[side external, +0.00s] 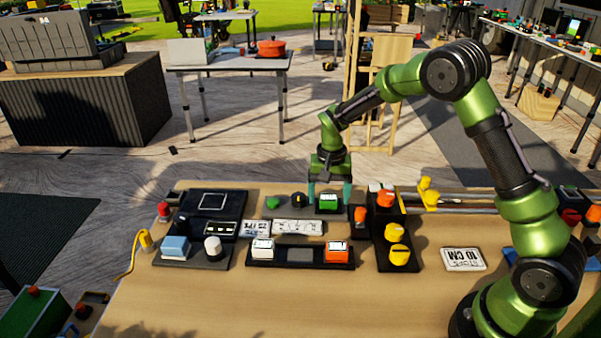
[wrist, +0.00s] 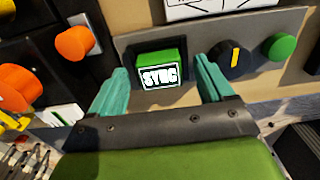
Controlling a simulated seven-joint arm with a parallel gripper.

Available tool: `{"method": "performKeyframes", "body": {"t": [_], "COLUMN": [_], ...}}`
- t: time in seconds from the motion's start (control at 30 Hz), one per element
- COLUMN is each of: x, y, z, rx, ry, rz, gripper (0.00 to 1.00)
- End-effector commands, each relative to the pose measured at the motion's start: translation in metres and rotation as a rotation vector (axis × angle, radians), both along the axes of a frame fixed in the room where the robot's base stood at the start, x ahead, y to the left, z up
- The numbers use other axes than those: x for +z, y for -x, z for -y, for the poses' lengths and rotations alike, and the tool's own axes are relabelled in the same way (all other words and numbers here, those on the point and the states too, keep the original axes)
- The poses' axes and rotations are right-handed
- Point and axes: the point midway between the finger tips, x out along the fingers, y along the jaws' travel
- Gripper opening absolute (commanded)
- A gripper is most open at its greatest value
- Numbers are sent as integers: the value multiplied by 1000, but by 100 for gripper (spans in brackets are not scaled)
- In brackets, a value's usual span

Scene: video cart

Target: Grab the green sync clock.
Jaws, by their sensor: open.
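The green sync clock (wrist: 158,70) is a small green block with a white label reading SYNC. In the side external view my gripper (side external: 329,190) points down at the clock from above. I cannot tell how far down the fingers reach beside it. Nothing is held.
A black knob with a yellow mark (wrist: 231,60) and a green knob (wrist: 280,46) stand on the same panel. An orange knob (wrist: 74,43) is on the other side. Nearer on the table (side external: 240,305) are a white block (side external: 263,249) and an orange block (side external: 337,251). The table's front is clear.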

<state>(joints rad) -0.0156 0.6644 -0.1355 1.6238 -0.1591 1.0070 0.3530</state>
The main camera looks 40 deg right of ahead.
Motion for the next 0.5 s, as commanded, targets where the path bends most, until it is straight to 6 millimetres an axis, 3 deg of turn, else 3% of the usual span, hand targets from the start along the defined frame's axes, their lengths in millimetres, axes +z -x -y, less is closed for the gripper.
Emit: {"method": "performKeyframes", "body": {"t": [0.2,0.5], "x": [-1,0], "y": [0,0], "z": [0,0], "rx": [0,0], "ry": [0,0], "rz": [1,1], "gripper": [81,35]}}
